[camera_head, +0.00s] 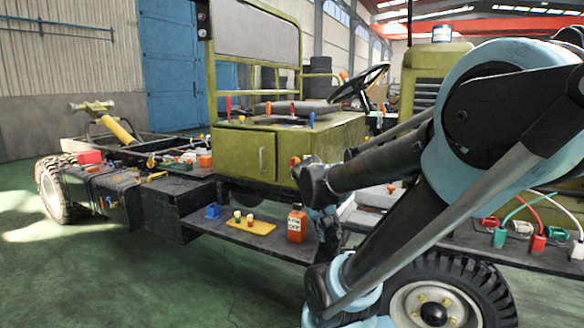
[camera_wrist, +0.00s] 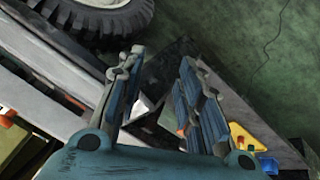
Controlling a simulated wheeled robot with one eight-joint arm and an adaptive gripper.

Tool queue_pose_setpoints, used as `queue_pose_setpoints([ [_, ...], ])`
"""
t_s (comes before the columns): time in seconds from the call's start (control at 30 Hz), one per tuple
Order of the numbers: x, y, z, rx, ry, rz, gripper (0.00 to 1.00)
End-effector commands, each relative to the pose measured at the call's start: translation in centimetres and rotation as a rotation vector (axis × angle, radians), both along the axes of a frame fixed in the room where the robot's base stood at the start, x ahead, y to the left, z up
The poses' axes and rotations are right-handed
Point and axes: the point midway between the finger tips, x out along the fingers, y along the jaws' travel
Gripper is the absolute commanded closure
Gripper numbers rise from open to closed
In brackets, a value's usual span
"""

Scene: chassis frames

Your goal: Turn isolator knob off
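I cannot tell for certain which part is the isolator knob. A small red and yellow knob (camera_head: 294,161) sits at the corner of the green cab box (camera_head: 245,150), close to my arm in the head view. In the wrist view a small orange-red part (camera_wrist: 8,116) shows at the left edge, above a yellow-green surface. My gripper (camera_wrist: 160,60) points down with its two fingers apart, and I see nothing gripped. In the head view my gripper is largely hidden behind my arm, low beside the chassis step and the front wheel.
An orange bottle (camera_head: 297,225), a yellow plate (camera_head: 250,227) with small knobs and a blue block (camera_head: 213,211) stand on the low step. The front tyre (camera_head: 490,285) is close to my arm. Coloured cable connectors (camera_head: 538,242) lie at right. Green floor is open at lower left.

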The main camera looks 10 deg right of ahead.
Motion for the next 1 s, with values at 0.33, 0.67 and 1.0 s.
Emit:
queue_pose_setpoints([
  [0.33,10.2,-0.5,3.8,-0.185,-0.239,-0.126,0.67],
  [0.67,19.6,2.4,6.9,-0.292,-0.537,-0.193,0.67],
  [1.0,27.7,8.7,8.9,-0.322,-0.884,-0.200,0.67],
])
